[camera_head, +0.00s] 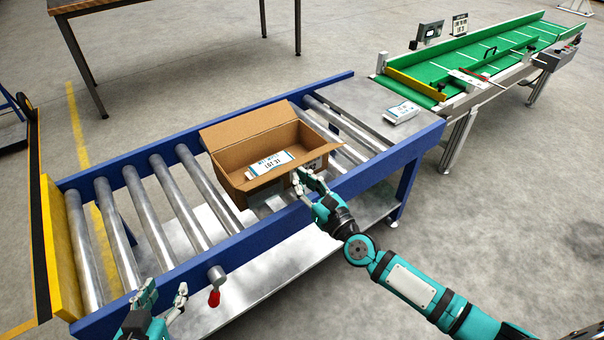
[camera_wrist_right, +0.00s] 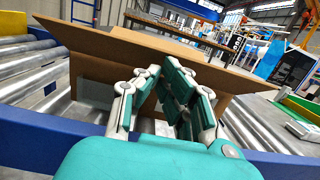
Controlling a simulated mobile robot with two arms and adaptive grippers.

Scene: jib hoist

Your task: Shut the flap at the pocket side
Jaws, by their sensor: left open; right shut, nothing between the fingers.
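An open brown cardboard box (camera_head: 235,163) sits on the roller conveyor. Its far flap (camera_head: 247,122) leans up and back, and its near flap (camera_head: 280,178) slopes outward toward me. A white card marked LOT 31 (camera_head: 268,163) shows at the near side of the opening. I cannot tell which side bears the pocket. My right gripper (camera_head: 302,178) is shut and empty by the box's near right corner; in the right wrist view its fingers (camera_wrist_right: 168,85) are in front of a brown flap (camera_wrist_right: 150,48). My left gripper (camera_head: 165,294) is open at the lower left, away from the box.
A white packet (camera_head: 401,112) lies on the metal plate right of the rollers. A green belt conveyor (camera_head: 480,65) stands beyond. Rollers left of the box are clear.

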